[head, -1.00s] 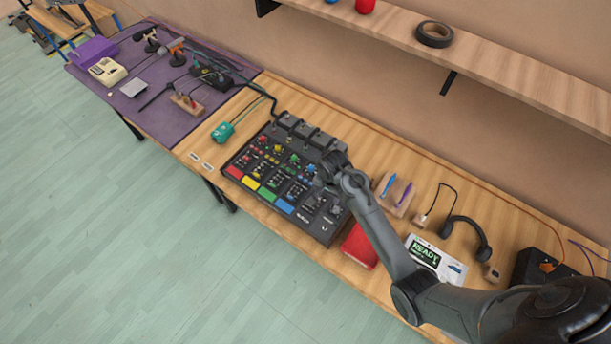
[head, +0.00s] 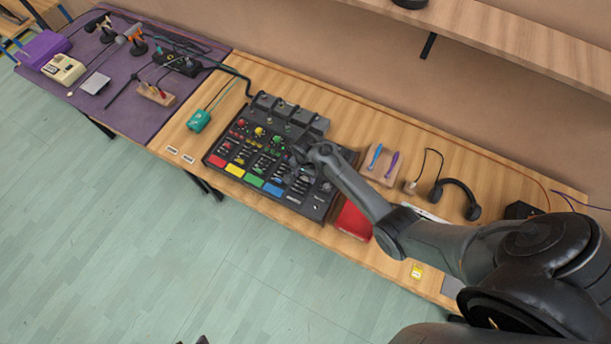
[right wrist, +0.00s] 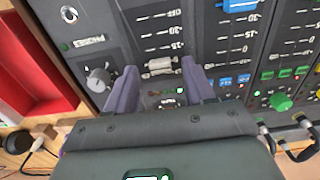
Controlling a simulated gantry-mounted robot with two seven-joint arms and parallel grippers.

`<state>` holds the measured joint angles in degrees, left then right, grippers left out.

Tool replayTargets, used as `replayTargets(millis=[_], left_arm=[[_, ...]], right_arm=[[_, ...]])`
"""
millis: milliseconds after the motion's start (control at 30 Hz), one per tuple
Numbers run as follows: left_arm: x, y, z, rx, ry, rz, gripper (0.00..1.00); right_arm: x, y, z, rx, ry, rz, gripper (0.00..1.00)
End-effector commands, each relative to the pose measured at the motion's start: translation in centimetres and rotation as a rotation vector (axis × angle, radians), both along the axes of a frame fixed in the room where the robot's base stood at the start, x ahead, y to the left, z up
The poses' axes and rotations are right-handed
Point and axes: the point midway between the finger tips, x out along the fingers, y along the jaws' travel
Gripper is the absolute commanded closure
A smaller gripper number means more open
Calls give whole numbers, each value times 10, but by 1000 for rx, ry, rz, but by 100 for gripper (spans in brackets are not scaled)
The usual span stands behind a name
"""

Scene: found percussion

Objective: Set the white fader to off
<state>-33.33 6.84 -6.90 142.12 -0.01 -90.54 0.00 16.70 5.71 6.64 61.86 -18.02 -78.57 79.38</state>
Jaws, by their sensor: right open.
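The mixer (head: 318,206) is a dark panel with coloured knobs and coloured labels, lying on the wooden bench. My right gripper (head: 298,158) is over its right part. In the right wrist view the white fader (right wrist: 160,66) shows as a pale cap between the two purple-grey fingertips of the open right gripper (right wrist: 160,80). I see a gap on both sides of the cap. The printed scale reads OFF, 30, 15 from the top of that view, and the cap sits below the 15 mark. A small dark tip at the head view's bottom edge may be my left gripper.
A blue fader cap (right wrist: 238,5) lies to the right of the white one, and a grey knob (right wrist: 98,80) to the left. Headphones (head: 457,197) and a block with two pens (head: 383,165) stand farther right.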

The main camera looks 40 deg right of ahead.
Motion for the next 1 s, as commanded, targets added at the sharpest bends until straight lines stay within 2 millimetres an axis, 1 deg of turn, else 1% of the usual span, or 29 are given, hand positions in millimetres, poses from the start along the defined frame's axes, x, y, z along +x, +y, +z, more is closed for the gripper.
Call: replayTargets(millis=[33, 167, 467, 800, 1000], left_arm=[[0, 1, -1, 2, 0, -1, 57], [0, 1, -2, 6, -2, -4, 57], [1, 2, -2, 6, -2, -4, 57], [1, -1, -1, -4, -3, 3, 57], [1, -1, -1, -6, -2, 4, 57]], right_arm=[[0, 0, -5, -1, 2, 1, 47], [0, 0, -10, 0, 1, 1, 47], [0, 0, -11, 0, 0, 1, 47], [0, 0, -11, 0, 1, 0, 99], [0, 0, -11, 0, 1, 0, 100]])
